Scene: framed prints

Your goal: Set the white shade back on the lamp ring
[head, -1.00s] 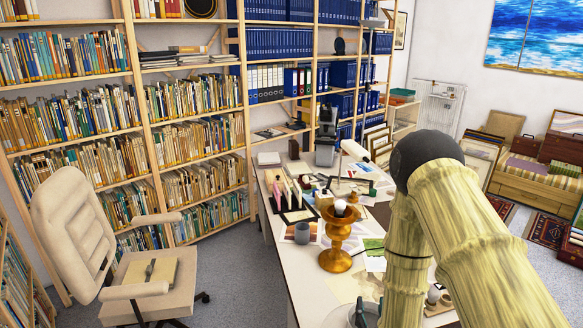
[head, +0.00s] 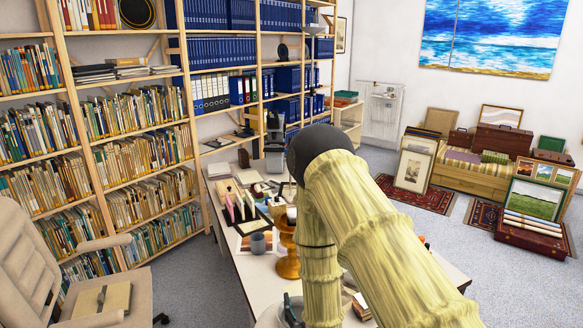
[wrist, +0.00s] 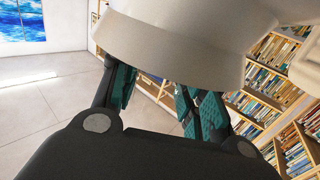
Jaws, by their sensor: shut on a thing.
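The white shade (wrist: 185,45) fills the top of the wrist view, its lower rim running across the picture. My gripper (wrist: 160,95) is shut on it, with its teal-padded fingers reaching up behind the rim. The exact contact is hidden by the shade. The orange-gold lamp base (head: 286,266) stands upright on the desk in the head view, with a white bulb (head: 291,214) at its top. My arm covers its right side, and I cannot make out the ring. Neither the shade nor my gripper shows in the head view.
An office chair (head: 100,300) stands at left before full bookshelves (head: 145,165). Trunks and framed pictures (head: 412,170) stand at the back right. Grey floor lies open between.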

